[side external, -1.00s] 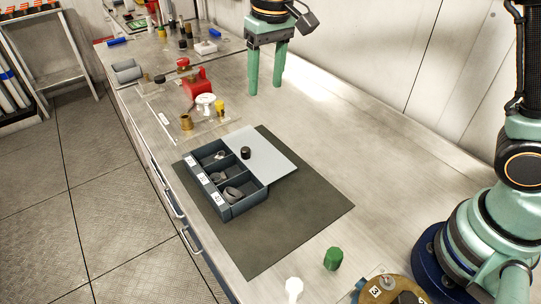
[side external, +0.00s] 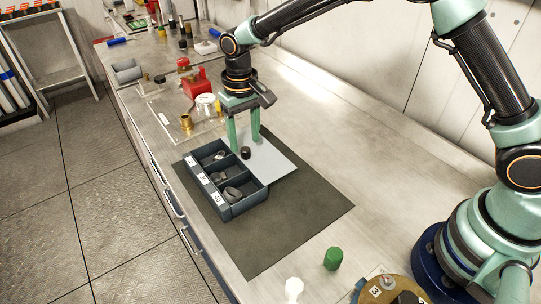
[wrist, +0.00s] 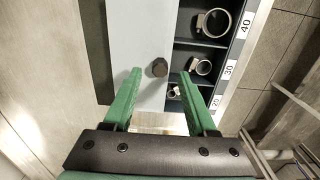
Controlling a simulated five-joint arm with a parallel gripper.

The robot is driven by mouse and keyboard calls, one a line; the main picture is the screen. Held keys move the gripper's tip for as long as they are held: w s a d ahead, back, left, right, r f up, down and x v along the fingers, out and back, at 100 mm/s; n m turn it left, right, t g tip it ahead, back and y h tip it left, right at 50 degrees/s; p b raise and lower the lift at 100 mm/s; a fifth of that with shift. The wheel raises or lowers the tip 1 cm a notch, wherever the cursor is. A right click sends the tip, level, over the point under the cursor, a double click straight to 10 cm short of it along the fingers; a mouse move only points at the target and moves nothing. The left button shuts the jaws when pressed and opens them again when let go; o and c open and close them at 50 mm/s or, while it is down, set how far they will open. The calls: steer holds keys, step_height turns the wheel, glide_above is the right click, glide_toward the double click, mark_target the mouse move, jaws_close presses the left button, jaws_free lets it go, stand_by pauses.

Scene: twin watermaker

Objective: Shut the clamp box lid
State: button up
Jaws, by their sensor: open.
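The clamp box (side external: 228,205) is a dark grey tray with three compartments, labelled 20, 30 and 40 in the wrist view (wrist: 223,75), each holding a clamp ring. Its light grey lid (side external: 274,164) is slid open, sticking out to the right over the mat, and the compartments lie uncovered. A dark round knob (side external: 246,153) stands on the lid near the compartments; it also shows in the wrist view (wrist: 158,68). My gripper (side external: 244,148) has green fingers, spread open and empty, pointing down at the far side of the lid, beside the knob. Whether the fingertips touch the lid, I cannot tell.
The box rests on a dark mat (side external: 285,215) with bare mat in front and to the right. Brass fittings (side external: 186,121) and a red device (side external: 196,87) stand beyond the box. A green cap (side external: 333,258) and a white piece (side external: 293,288) stand nearer.

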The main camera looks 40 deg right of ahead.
mark_target(256, 148)
steer(key=shift+f, duration=1.4)
steer(key=shift+c, duration=0.3)
jaws_close()
steer(key=shift+a, duration=0.1)
